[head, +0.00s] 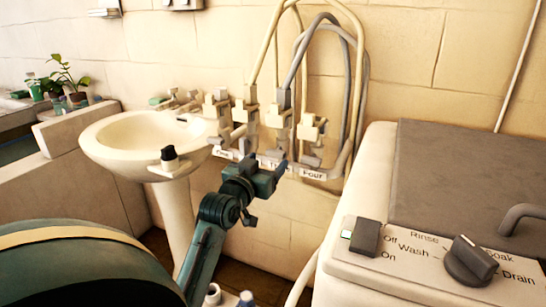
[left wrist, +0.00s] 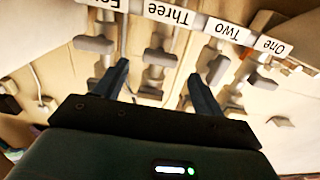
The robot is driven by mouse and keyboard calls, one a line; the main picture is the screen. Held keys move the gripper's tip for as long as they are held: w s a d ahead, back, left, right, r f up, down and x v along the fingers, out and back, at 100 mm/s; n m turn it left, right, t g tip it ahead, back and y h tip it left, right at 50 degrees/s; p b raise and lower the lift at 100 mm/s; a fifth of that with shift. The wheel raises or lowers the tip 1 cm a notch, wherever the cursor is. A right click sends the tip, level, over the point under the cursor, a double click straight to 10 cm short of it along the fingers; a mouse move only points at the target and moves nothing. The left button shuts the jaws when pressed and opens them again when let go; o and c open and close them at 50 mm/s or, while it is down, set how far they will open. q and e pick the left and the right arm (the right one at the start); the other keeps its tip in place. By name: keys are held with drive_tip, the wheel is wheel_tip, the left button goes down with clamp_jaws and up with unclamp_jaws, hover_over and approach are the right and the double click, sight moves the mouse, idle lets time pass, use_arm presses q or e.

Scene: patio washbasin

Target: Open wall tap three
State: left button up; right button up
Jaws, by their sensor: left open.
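Wall tap three (head: 279,120) is a cream tap with grey parts, in a row of similar taps on the tiled wall behind the basin. Its lower part is partly hidden by my left gripper in the head view. In the left wrist view, the picture is upside down and the label "Three" (left wrist: 170,14) shows at the top. A grey lever (left wrist: 160,57) of tap three lies below that label, between the fingers in the picture. My left gripper (head: 265,167) is open and empty in front of the tap row; its fingers (left wrist: 158,69) appear either side of tap three. Contact cannot be told. My right gripper is not in view.
Tap four (head: 309,130) and tap two (left wrist: 219,68) flank tap three closely. Hoses (head: 291,70) loop above the taps. A white basin (head: 130,150) stands at left, and a washing machine (head: 365,195) at right.

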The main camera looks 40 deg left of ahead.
sight(274, 155)
use_arm(q)
drive_tip(key=shift+x, duration=2.3)
drive_tip(key=c, duration=1)
